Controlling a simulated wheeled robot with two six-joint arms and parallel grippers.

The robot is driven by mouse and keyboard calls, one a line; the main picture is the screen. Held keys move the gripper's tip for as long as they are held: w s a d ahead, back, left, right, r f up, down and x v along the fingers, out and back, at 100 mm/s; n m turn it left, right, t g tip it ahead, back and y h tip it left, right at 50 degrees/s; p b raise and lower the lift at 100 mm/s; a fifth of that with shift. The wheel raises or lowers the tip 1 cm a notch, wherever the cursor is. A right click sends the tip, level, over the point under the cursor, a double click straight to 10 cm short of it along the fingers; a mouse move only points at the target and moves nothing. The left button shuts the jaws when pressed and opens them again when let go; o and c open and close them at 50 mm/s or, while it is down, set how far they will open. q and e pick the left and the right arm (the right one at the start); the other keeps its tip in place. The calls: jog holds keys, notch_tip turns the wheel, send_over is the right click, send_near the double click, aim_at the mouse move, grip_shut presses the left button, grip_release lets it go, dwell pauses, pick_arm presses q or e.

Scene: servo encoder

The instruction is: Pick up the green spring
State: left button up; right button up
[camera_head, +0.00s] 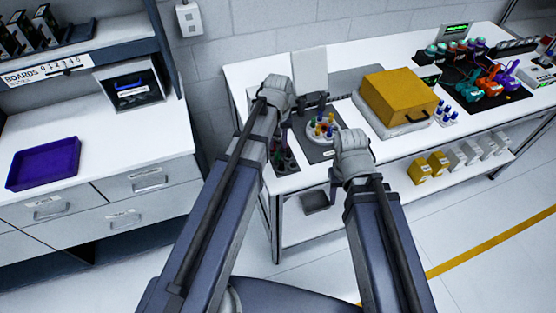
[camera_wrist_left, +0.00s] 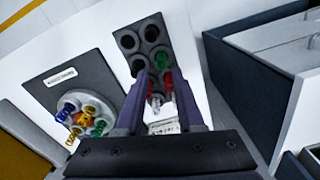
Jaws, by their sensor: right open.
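A green spring (camera_wrist_left: 162,60) sits in a hole of the black rack (camera_wrist_left: 128,42), just beyond my left fingertips in the left wrist view. My left gripper (camera_wrist_left: 164,82) is open above the rack, its two purple fingers apart, with red pieces in the rack showing between and beside them. The green spring is not between the fingers. Another green piece (camera_wrist_left: 99,128) stands on the round holder to the left. In the head view the forearm hides the left fingertips and part of the rack (camera_head: 287,168). My right gripper (camera_head: 350,152) is beside the round holder, its fingers mostly hidden.
The round holder (camera_head: 326,131) with several coloured springs stands on a dark mat. A yellow box (camera_head: 398,98) is to its right. Coloured parts and tools fill the right end of the table. A purple tray (camera_head: 44,164) lies on the left counter.

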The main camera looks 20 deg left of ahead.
aim_at(277, 153)
pick_arm(q)
jog(key=shift+s+f+b, duration=0.15)
jog(key=shift+f+b, duration=1.15)
jog(key=shift+f, duration=0.15)
jog(key=shift+s+f+b, duration=0.15)
jog(key=shift+f+b, duration=1.15)
jog(key=shift+f, duration=0.1)
jog(key=shift+r, duration=0.1)
grip_shut()
